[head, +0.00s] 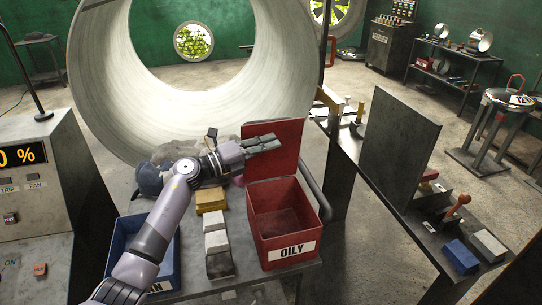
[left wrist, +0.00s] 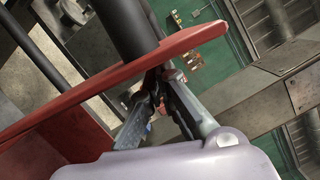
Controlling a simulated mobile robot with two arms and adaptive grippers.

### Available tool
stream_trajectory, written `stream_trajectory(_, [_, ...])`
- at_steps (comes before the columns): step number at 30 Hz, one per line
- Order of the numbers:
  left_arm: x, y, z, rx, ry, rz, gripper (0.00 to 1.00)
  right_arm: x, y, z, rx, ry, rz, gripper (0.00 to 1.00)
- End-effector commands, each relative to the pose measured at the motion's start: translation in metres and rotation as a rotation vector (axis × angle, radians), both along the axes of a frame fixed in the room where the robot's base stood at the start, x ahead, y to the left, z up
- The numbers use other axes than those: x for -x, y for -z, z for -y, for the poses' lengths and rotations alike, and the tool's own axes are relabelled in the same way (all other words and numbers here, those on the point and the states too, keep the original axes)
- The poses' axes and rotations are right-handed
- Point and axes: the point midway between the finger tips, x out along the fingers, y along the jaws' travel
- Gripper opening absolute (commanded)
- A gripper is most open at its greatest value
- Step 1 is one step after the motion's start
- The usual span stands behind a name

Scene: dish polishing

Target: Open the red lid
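The red lid (head: 284,163) stands raised at the back edge of the red bin (head: 290,257) labelled OILY, leaving the bin's mouth uncovered. My left gripper (head: 278,141) is in front of the lid's upper part, fingers pointing right across its face. In the left wrist view the lid (left wrist: 95,100) shows as a long red slab just beyond the fingers (left wrist: 163,78). The fingers look a little apart, with nothing visible between them; whether they touch the lid is unclear. My right gripper is out of view.
A blue bin (head: 168,268), partly behind my left arm, stands left of the red bin. Yellow and pale blocks (head: 212,220) lie between them. A dark curved bar (head: 316,192) is right of the lid. A large pale cylinder (head: 200,100) fills the back.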

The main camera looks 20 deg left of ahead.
Motion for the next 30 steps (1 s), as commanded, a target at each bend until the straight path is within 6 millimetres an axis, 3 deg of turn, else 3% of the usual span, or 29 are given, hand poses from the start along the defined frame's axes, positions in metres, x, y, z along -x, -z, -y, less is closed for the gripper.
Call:
stream_trajectory(10, [-0.017,-0.004,-0.012,-0.003,-0.002,0.004,0.0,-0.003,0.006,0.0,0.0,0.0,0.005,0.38])
stream_trajectory(30, [-0.017,-0.004,-0.012,-0.003,0.001,0.003,0.0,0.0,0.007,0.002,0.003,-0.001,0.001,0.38])
